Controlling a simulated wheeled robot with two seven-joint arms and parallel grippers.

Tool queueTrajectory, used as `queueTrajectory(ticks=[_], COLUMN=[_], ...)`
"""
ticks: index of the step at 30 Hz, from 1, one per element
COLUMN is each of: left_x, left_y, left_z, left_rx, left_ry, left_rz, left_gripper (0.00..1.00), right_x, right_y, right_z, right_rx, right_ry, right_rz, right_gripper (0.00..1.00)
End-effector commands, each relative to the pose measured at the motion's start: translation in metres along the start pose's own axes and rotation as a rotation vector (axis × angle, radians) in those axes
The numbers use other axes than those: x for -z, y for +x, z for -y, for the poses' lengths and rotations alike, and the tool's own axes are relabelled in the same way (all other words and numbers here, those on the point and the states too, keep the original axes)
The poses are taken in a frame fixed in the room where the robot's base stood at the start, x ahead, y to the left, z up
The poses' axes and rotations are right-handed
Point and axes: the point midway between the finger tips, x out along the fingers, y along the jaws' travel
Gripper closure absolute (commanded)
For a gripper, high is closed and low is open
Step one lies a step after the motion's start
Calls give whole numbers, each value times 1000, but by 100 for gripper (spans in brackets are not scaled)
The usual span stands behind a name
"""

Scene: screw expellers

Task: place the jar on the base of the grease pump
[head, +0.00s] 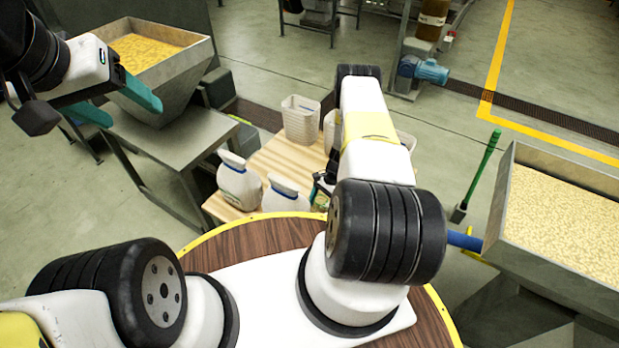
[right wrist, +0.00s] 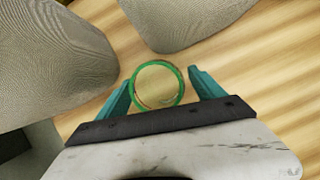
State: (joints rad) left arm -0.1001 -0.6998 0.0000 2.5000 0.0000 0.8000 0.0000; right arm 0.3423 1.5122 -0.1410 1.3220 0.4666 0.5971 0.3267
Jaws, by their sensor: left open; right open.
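The jar (right wrist: 157,86) has a green rim and stands on a light wooden surface, seen from above in the right wrist view. My right gripper (right wrist: 160,80) is open, with its teal fingers on either side of the jar; I cannot tell whether they touch it. In the head view the right gripper is mostly hidden behind my arm. My left gripper (head: 133,112) is open and empty at the upper left, in front of a hopper. I cannot identify the grease pump base with certainty in either view.
White sacks (head: 239,182) and a white basket (head: 301,120) crowd the wooden pallet (head: 280,160). Hoppers of yellow grain stand at the left (head: 150,48) and right (head: 570,215). A blue motor (head: 425,70) stands at the back. A green-handled tool (head: 484,165) stands upright at right.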

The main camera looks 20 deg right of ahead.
Motion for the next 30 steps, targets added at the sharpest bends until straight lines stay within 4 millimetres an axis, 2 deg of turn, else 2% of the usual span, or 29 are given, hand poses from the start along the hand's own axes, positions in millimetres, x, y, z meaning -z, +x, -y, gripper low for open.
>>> queueTrajectory(ticks=[8, 18, 20, 30], left_x=[0, 0, 0, 0], left_y=[0, 0, 0, 0], left_z=[0, 0, 0, 0], left_rx=[0, 0, 0, 0], left_ry=[0, 0, 0, 0], left_rz=[0, 0, 0, 0], left_gripper=[34, 34, 34, 34], right_x=[0, 0, 0, -2], right_y=[2, 2, 2, -3], right_z=[0, 0, 0, 1], right_rx=[1, 0, 1, 1], right_ry=[-1, 0, 0, -1], right_rz=[0, 0, 0, 0], right_gripper=[24, 91, 100, 100])
